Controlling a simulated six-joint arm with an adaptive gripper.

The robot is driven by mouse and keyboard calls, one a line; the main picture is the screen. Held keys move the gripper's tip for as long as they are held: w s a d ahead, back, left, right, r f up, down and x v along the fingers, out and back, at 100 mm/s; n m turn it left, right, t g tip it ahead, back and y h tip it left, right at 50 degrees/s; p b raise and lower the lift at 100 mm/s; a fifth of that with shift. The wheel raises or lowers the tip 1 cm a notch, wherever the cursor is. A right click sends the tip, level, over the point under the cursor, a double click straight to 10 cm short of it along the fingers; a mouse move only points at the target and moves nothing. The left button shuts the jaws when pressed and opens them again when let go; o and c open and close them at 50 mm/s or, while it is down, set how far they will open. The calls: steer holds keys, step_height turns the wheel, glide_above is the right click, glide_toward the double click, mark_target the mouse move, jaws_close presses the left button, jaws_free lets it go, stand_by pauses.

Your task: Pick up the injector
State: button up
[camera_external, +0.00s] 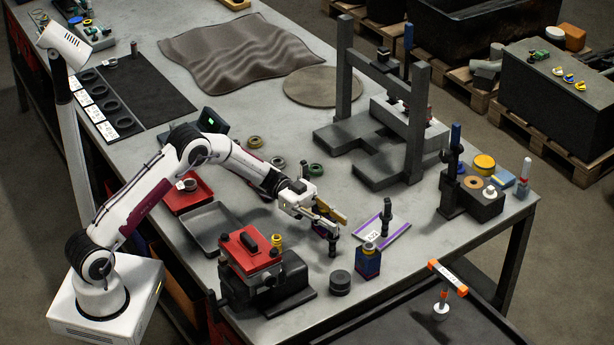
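My gripper (328,221) is low over the table, pointing right and down, near the middle front. A slim dark upright part (332,245), possibly an injector, is directly below the fingertips. I cannot tell whether the fingers touch or hold it, or whether its foot rests on the table. A similar dark upright part (387,213), also possibly an injector, stands on a purple-edged labelled card (399,231) to the right, apart from my gripper. The finger gap is too small to read.
A red-topped dark fixture (250,250) stands left of my gripper. A grey press frame (410,125) stands behind right. Trays (208,222) lie left. Some table between is bare.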

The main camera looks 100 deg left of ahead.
jaws_close()
steer(key=shift+r, duration=0.15)
steer(key=shift+r, duration=4.9)
